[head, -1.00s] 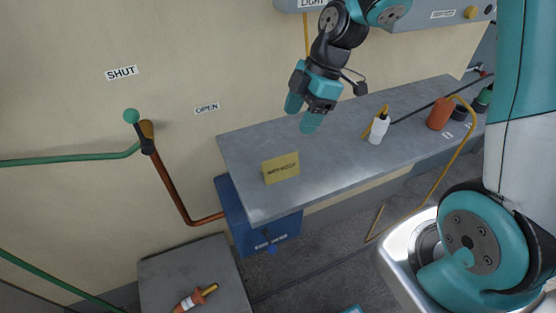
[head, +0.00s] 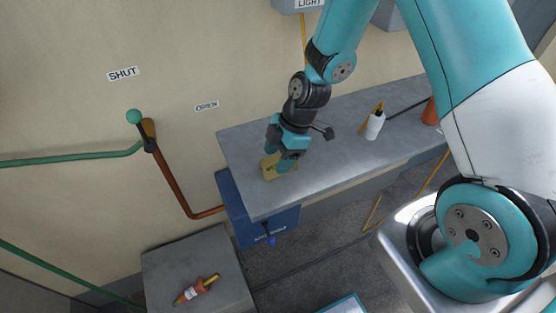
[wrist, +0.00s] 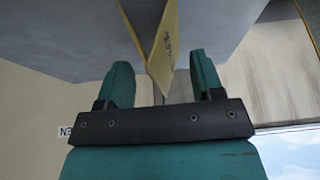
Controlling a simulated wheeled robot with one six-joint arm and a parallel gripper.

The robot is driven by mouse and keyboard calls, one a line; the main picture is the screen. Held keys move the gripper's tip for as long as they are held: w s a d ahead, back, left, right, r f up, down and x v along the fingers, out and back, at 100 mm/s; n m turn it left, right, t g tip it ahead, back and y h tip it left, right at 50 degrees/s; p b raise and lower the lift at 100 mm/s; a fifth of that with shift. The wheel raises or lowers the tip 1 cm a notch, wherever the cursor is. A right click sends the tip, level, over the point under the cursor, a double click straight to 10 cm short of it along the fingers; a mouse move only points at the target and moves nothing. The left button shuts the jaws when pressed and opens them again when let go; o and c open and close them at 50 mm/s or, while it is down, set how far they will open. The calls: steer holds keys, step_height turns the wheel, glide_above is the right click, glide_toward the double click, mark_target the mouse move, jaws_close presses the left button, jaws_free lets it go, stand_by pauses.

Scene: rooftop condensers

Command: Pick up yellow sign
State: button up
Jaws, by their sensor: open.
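The yellow sign (head: 268,171) with dark lettering stands on the grey bench top near its left end. My gripper (head: 281,167) is at the sign, and its fingers hide part of it in the head view. In the wrist view, the sign (wrist: 163,50) shows nearly edge-on, with its near edge lying between my two teal fingers (wrist: 160,85). The fingers are apart, with a gap on each side of the sign. I cannot tell whether either finger touches it.
A white bottle (head: 374,126) and an orange container (head: 430,112) stand farther right on the bench (head: 330,155). A blue box (head: 270,228) is under its left end. A lower grey block (head: 205,255) holds an orange-and-yellow object (head: 196,290).

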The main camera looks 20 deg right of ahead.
steer(key=c, duration=1)
steer(key=shift+r, duration=0.1)
